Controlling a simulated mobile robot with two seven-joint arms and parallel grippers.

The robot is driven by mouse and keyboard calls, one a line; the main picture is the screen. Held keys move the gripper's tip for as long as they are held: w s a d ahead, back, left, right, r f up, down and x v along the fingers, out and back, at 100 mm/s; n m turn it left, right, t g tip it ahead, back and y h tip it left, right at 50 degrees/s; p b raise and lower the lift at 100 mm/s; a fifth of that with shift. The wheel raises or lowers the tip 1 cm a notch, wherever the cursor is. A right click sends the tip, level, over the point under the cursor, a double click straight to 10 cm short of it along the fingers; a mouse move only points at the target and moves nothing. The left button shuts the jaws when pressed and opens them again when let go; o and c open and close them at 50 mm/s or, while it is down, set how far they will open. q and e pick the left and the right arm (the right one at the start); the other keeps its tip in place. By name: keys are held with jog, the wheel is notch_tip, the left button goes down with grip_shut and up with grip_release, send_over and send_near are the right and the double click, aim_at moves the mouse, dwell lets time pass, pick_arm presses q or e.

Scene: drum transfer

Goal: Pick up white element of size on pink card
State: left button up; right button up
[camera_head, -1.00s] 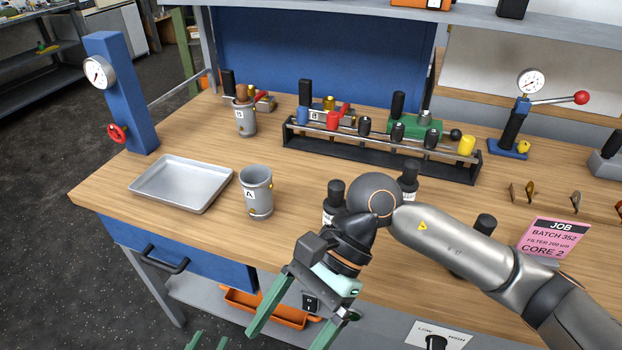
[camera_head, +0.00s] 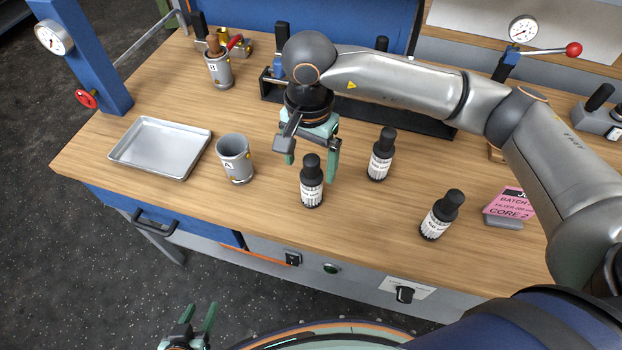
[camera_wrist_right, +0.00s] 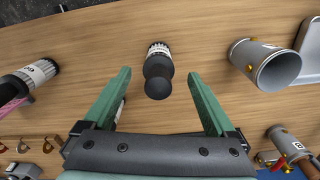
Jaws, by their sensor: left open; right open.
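Three black-topped bottle-like elements with white, dark-printed bodies stand upright on the bench: front left (camera_head: 312,190), back middle (camera_head: 380,162) and right (camera_head: 437,222). Their print is too small to read surely. The pink card (camera_head: 510,203) at the right shows "CORE 2"; its other lines are partly unreadable. My right gripper (camera_head: 311,168) is open and empty, pointing down near the front-left element. In the right wrist view that element (camera_wrist_right: 158,50) shows between and ahead of the fingers, untouched. The right element (camera_wrist_right: 40,72) lies left there. My left gripper (camera_head: 200,308) is open and empty, below the bench front.
Mug A (camera_head: 235,160) stands left of the front-left element, with a metal tray (camera_head: 187,170) beyond. Mug B (camera_head: 220,74) holds tools behind. A black rack (camera_head: 430,125) stands behind my right arm. A gauge stand (camera_head: 512,55) is at the back right.

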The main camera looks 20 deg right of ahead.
aim_at(311, 176)
jog(key=shift+d+f+p, duration=0.15)
jog(key=shift+f+p, duration=0.35)
jog(key=shift+f, duration=2.6)
jog(key=shift+c, duration=0.3)
jog(key=shift+r, duration=0.1)
grip_shut()
jog(key=shift+w+r, duration=0.1)
jog(key=shift+r, duration=0.5)
jog(key=s+a+r+b, duration=0.2)
jog(key=s+a+r, duration=0.4)
jog(key=s+r, duration=0.5)
jog(key=shift+s+r, duration=0.4)
jog(key=shift+s, duration=0.55)
